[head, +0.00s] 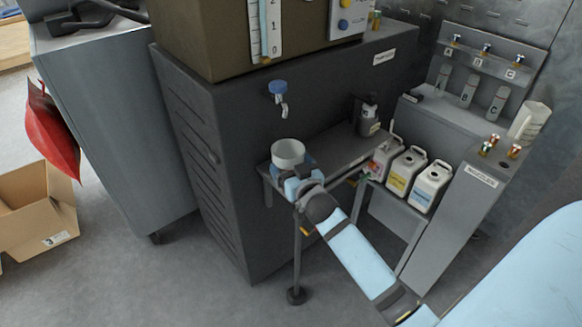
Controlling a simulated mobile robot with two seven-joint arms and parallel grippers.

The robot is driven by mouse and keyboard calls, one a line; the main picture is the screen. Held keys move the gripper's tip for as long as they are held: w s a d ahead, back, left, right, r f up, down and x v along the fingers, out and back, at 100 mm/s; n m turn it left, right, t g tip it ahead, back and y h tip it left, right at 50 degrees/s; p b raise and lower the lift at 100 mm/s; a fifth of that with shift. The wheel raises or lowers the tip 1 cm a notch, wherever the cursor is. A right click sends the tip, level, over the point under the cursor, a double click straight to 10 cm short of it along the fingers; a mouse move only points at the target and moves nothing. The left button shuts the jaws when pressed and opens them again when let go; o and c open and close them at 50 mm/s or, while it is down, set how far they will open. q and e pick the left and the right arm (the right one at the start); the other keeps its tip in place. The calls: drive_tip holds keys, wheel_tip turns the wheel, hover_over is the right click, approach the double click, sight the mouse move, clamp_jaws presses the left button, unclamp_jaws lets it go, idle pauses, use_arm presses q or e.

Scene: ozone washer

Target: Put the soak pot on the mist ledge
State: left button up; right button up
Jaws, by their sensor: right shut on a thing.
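The soak pot appears to be the round, light grey open pot (288,154) in the head view, upright and empty-looking inside. My right gripper (294,171) is shut on it from the near side; the fingers are mostly hidden by the wrist and pot. The pot is at the left end of a grey ledge (335,147) on the dark cabinet's front, below a blue-handled tap (279,94). I take this ledge for the mist ledge, but see no readable label on it. I cannot tell whether the pot touches the ledge. My left gripper is out of view.
A dark bottle (368,118) stands at the ledge's right end. Several white jugs (405,172) stand on a lower shelf to the right. A grey stand (455,215) carries small valves and a white jug (529,121). A cardboard box (38,212) lies on the floor at left.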

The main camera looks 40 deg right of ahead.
drive_tip(key=shift+f, duration=0.1)
drive_tip(key=o, duration=0.7)
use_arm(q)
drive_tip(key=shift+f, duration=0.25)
use_arm(e)
drive_tip(key=shift+o, duration=0.3)
drive_tip(key=shift+s, duration=0.15)
drive_tip(key=s+a+p, duration=0.2)
drive_tip(key=s, duration=0.9)
drive_tip(key=s+a+f+n+g+y, duration=0.2)
drive_tip(key=s+a+f+g+y, duration=0.15)
drive_tip(key=s+a, duration=0.45)
drive_tip(key=s+a+f+n+g+y, duration=0.35)
drive_tip(key=s+a, duration=0.25)
drive_tip(key=a, duration=0.4)
use_arm(q)
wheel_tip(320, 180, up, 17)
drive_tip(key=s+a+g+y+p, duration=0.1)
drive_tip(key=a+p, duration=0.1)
drive_tip(key=p, duration=2.5)
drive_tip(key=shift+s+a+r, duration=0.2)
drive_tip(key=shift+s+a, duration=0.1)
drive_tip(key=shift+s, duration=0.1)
use_arm(e)
wheel_tip(320, 180, up, 17)
drive_tip(key=s+d+h, duration=0.1)
drive_tip(key=d, duration=0.2)
drive_tip(key=shift+s+m, duration=0.2)
drive_tip(key=shift+m, duration=0.25)
